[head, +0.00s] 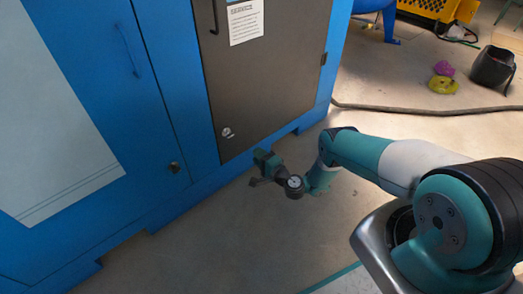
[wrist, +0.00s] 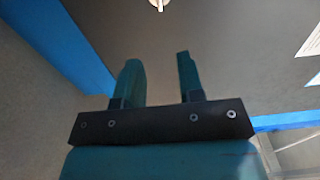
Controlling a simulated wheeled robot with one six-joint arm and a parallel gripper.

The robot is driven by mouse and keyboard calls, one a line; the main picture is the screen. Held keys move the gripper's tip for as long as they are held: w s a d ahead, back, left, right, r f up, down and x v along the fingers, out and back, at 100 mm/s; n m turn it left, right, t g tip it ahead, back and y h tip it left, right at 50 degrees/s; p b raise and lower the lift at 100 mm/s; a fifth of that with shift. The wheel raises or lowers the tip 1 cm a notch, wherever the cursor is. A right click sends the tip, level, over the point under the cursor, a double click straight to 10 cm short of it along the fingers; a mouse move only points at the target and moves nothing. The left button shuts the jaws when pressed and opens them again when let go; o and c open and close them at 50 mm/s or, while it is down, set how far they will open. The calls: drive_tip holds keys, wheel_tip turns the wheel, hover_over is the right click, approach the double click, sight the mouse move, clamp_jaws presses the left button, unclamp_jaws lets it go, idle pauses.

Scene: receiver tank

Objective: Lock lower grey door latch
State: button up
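The grey door (head: 255,75) is set in a blue cabinet and looks closed. Its lower latch (head: 228,133) is a small round silver fitting near the door's lower left corner. In the wrist view the latch (wrist: 158,4) is cut off by the top edge, so its turn position is hard to tell. My gripper (head: 260,170) is below and right of the latch in the head view, apart from the door. In the wrist view its two teal fingers (wrist: 158,62) are spread with nothing between them, and the latch lies beyond the gap.
A dark handle (head: 214,17) and a white service sign (head: 245,20) are higher on the grey door. A blue door (head: 110,85) with another small latch (head: 174,167) is at left. A hose (head: 430,110), a dark bucket (head: 493,68) and a yellow crate (head: 437,8) are at right.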

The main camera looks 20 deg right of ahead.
drive_tip(key=shift+s+d+p, duration=0.2)
drive_tip(key=shift+s+p, duration=0.2)
drive_tip(key=shift+s, duration=0.25)
